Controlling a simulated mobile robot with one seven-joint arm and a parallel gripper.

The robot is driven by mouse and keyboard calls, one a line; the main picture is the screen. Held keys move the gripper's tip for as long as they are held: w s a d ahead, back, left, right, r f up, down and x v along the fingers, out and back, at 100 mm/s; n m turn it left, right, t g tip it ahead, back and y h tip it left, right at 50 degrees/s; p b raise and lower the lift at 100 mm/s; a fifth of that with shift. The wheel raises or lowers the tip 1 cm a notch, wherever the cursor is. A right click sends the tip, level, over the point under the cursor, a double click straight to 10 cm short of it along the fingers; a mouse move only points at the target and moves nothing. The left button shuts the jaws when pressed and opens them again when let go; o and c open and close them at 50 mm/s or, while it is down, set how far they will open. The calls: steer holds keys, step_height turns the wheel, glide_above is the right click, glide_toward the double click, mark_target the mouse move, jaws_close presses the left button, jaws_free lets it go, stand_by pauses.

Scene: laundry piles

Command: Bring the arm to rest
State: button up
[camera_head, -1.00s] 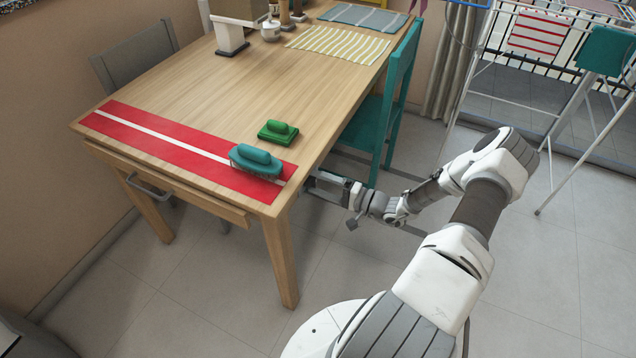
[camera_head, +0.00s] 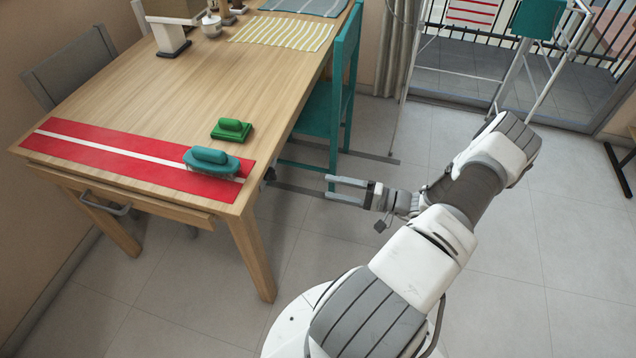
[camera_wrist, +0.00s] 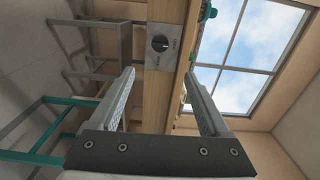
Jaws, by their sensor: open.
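My gripper (camera_head: 329,187) is open and empty, to the right of the wooden table's (camera_head: 130,105) near right corner and apart from it. In the wrist view its two fingers (camera_wrist: 159,90) stand wide apart with nothing between them. The wrist view looks sideways along the table edge, with a grey plate bearing a dark knob (camera_wrist: 160,43) beyond the fingers. My arm is bent, with its elbow raised at the right of the head view.
A teal brush (camera_head: 211,160) lies on the red runner (camera_head: 110,155) near the table corner; a green brush (camera_head: 231,128) lies behind it. A teal chair (camera_head: 320,110) stands at the table's right side. A drying rack (camera_head: 520,60) stands at the back right.

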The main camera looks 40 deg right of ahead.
steer(key=shift+s+d, duration=0.3)
steer(key=shift+s, duration=0.05)
stand_by(0.3)
steer(key=a+r+n+g+h+p, duration=0.1)
steer(key=a+r+n+g+p, duration=0.15)
steer(key=a+r+g, duration=0.55)
steer(key=w+a+r+n+g+h+p, duration=0.1)
steer(key=a+r+n+p, duration=0.2)
steer(key=r, duration=0.9)
steer(key=a+r+n+g+h+p, duration=0.25)
steer(key=a+r+g, duration=0.35)
steer(key=r, duration=0.4)
steer(key=s+a+r+n+t+h+p, duration=0.1)
steer(key=s+a+r+t+h+p, duration=0.1)
steer(key=s+r, duration=0.4)
steer(key=s+a+r+n+t+h+p, duration=0.1)
steer(key=s+a+r+t+h, duration=0.3)
steer(key=r, duration=0.9)
steer(key=shift+s+a+p, duration=0.45)
steer(key=shift+s+a, duration=0.6)
steer(key=shift+s, duration=0.1)
steer(key=shift+h, duration=0.25)
